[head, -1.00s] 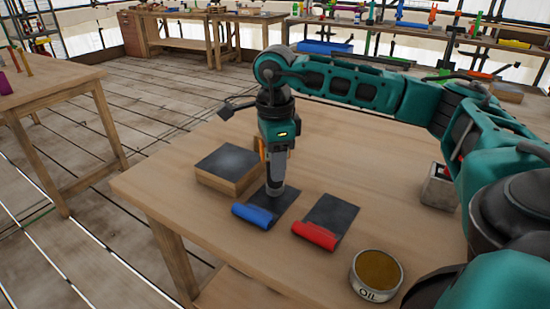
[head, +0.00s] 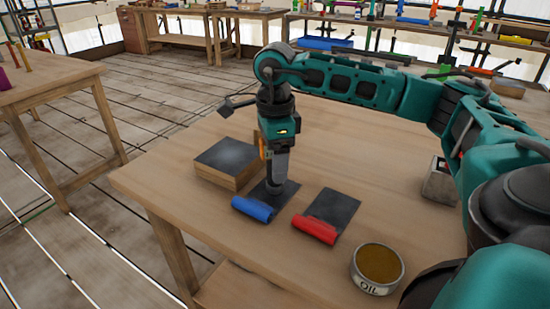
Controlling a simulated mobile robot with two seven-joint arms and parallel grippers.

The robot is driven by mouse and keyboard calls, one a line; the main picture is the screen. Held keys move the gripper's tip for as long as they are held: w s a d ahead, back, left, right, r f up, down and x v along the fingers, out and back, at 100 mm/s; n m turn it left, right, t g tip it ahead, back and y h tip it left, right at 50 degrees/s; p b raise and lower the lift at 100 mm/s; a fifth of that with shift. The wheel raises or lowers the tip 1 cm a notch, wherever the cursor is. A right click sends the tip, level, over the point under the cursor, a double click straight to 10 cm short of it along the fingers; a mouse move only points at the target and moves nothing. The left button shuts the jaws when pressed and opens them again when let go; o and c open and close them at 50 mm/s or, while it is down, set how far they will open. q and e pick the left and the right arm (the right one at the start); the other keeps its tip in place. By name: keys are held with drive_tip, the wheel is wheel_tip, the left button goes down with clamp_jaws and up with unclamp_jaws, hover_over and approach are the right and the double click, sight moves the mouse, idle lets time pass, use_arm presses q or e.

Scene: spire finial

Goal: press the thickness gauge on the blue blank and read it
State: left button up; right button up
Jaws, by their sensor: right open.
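The blue blank is a dark sheet with a blue rolled end (head: 254,209), lying flat near the table's front left. My right gripper (head: 277,189) points straight down with its grey fingers over the sheet part of the blue blank. I see it side-on; it is open, and its tips hide part of the sheet. Whether the tips touch the sheet cannot be told. I cannot clearly make out the thickness gauge; a small orange piece (head: 262,150) shows beside the right hand, mostly hidden. My left gripper is not in view.
A red-ended blank (head: 316,230) lies just right of the blue one. A wooden block with a dark top (head: 228,158) stands behind left. An oil tin (head: 377,269) stands at the front right. A grey box (head: 438,180) is farther right. The table's middle is clear.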

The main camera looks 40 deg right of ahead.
wheel_tip(320, 180, up, 12)
drive_tip(key=shift+r+p, duration=0.1)
drive_tip(key=shift+p, duration=1.1)
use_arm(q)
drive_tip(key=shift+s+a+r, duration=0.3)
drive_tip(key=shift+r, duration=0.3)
use_arm(e)
drive_tip(key=shift+r, duration=0.35)
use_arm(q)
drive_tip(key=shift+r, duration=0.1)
use_arm(e)
drive_tip(key=shift+r, duration=0.15)
